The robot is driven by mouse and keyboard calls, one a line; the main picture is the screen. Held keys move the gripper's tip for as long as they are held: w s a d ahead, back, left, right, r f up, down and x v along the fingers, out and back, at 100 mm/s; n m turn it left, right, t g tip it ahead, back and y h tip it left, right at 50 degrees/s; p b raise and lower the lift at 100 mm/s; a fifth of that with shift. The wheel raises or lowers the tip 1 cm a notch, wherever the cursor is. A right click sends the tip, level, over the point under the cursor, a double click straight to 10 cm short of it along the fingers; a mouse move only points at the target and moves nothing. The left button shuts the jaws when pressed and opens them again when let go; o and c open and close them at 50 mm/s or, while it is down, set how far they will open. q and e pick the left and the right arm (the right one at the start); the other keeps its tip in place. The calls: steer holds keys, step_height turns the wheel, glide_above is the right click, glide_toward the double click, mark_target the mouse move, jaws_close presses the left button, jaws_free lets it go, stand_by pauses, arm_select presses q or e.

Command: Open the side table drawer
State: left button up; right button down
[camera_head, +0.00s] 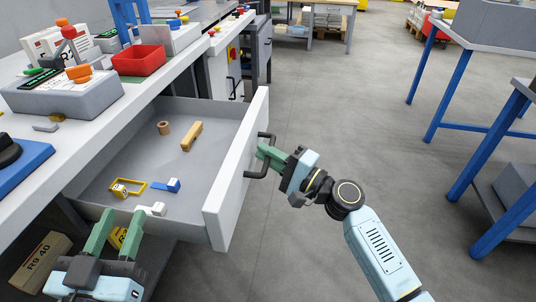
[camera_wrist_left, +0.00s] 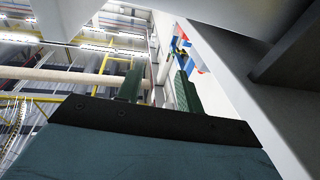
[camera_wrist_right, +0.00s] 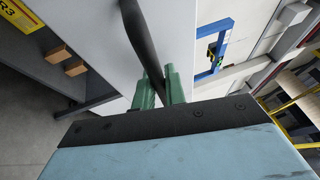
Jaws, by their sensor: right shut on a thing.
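The side table drawer (camera_head: 222,115) is pulled well out from under the counter, with its inside showing in the head view. Its white front panel (camera_head: 237,165) carries a dark bar handle (camera_head: 251,174). My right gripper (camera_head: 262,152) is shut on the handle, which also shows between its green fingers in the right wrist view (camera_wrist_right: 140,40). My left gripper (camera_head: 118,232) is near the drawer's near side at the lower left. Its fingers are apart and empty, and they show in the left wrist view (camera_wrist_left: 158,92).
The drawer holds a wooden block (camera_head: 191,136), a tape roll (camera_head: 164,128), a yellow frame-shaped item (camera_head: 128,187) and a blue-white item (camera_head: 167,185). A red bin (camera_head: 139,60) stands on the counter. Blue-legged tables (camera_head: 450,95) stand at the right, with clear floor (camera_head: 330,100) between.

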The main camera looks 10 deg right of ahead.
steer(key=c, duration=1.5)
jaws_free()
steer(key=shift+o, duration=0.2)
steer(key=shift+d, duration=0.1)
